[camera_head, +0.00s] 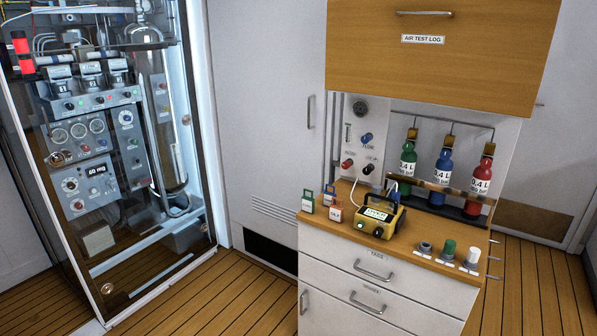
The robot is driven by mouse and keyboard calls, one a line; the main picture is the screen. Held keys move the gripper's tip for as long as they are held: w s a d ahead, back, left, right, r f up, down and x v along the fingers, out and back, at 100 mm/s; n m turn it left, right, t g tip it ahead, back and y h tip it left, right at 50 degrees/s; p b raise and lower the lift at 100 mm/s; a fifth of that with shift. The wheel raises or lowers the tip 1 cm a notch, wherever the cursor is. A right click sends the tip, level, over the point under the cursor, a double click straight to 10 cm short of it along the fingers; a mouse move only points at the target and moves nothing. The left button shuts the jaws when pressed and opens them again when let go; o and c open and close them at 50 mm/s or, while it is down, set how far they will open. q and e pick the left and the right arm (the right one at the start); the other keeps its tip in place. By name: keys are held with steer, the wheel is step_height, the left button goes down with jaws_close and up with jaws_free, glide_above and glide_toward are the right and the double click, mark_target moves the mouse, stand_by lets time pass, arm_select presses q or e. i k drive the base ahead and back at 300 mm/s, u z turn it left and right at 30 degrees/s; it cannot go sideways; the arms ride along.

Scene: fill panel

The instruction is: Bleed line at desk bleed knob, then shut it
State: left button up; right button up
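A small white panel (356,128) stands at the back left of the desk. It carries a blue knob (367,138), a red knob (346,165) and a black knob (368,169). A round dark fitting (360,107) sits near its top. The small labels by the red and black knobs are too small to read, so I cannot tell which is the bleed knob or how far any is turned. Neither of my grippers is in view.
Green (408,157), blue (443,168) and red (481,178) bottles stand behind a wooden rail. Small tags (334,212) and several caps (448,249) sit on the desk. A wooden cupboard (440,50) overhangs it. A glass-fronted instrument cabinet (110,150) stands left. Floor in front is clear.

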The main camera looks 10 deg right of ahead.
mark_target(346, 164)
steer(key=u, duration=2.6)
steer(key=i, duration=0.15)
steer(key=z, duration=1.6)
steer(key=i, duration=0.95)
steer(key=z, duration=0.65)
